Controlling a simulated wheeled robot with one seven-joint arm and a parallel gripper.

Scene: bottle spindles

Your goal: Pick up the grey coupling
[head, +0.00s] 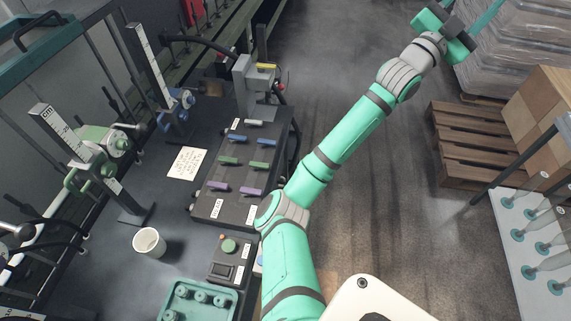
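A dark rack (237,177) on the bench holds short coloured pieces in two columns. The piece at its far end, a small light grey one (254,123), looks like the grey coupling; it lies in the right column, behind the blue ones. My gripper (462,28) is far from the rack, at the top right over the floor side, near the wrapped stack. My arm reaches out to the right of the rack. The fingers are too small and turned to show whether they are open or shut, and I see nothing held.
A grey post fixture (243,85) stands just behind the rack. Upright measuring scales (148,62) stand to the left. A white cup (149,243), a control box (230,262) and a teal tray (176,297) are nearer. A pallet (455,160) is right; the floor between is clear.

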